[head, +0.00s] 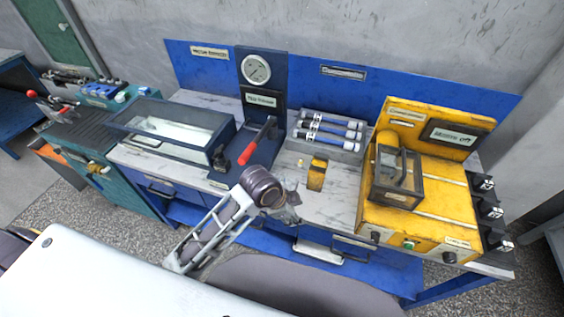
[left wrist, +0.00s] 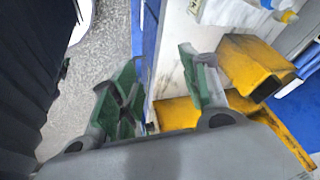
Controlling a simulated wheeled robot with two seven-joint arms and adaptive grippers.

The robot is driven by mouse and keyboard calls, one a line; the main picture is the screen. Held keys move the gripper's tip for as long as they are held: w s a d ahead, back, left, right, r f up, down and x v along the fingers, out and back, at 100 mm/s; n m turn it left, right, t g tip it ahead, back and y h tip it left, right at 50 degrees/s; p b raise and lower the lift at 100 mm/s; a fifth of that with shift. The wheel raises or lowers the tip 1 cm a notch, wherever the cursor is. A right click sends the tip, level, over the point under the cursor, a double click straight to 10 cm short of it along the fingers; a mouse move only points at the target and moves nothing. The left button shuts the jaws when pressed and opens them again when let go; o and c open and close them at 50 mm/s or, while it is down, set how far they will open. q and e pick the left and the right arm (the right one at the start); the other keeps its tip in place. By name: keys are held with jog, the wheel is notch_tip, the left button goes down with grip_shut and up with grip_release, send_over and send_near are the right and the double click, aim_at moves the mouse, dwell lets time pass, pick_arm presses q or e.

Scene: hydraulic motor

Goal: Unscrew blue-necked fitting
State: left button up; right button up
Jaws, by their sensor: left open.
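My left gripper (head: 291,199) is above the front edge of the bench in the head view, left of the yellow machine. In the left wrist view its two green-padded fingers (left wrist: 162,92) stand wide apart with nothing between them. A small part with blue and yellow portions (left wrist: 286,15) lies at the top right of the wrist view, beyond the fingers; it is cut by the frame edge, and I cannot tell for sure that it is the blue-necked fitting. A hollow yellow block (head: 316,175) stands on the bench just behind the gripper. My right gripper is not in view.
A grey tray (head: 327,145) holds several cylinders with blue ends. A red-handled lever (head: 248,151) is to its left, beside a glass-topped basin (head: 172,132). The yellow machine (head: 420,208) with a clear guard fills the right. A pale bench strip (head: 335,205) beside the block is bare.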

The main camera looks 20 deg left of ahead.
pick_arm(q)
jog(key=w+d+r+m+g, duration=0.1)
jog(key=w+d+r+m, duration=0.3)
jog(key=m, duration=0.6)
jog(key=w+a+r+m+y, duration=0.1)
jog(key=w+a+m, duration=0.1)
jog(key=a+m, duration=0.1)
jog(key=w+a+m+g+y, duration=0.1)
jog(key=w+a+m, duration=0.2)
jog(key=a+m, duration=0.1)
jog(key=w+a+r+m+g+y, duration=0.1)
jog(key=w+a+m, duration=0.2)
jog(key=a+m, duration=0.1)
jog(key=shift+a+r+m+y, duration=0.2)
jog(key=shift+r+m+y, duration=0.15)
jog(key=shift+m, duration=0.35)
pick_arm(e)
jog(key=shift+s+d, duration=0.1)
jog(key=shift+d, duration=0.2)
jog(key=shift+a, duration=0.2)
pick_arm(q)
jog(key=shift+f, duration=0.1)
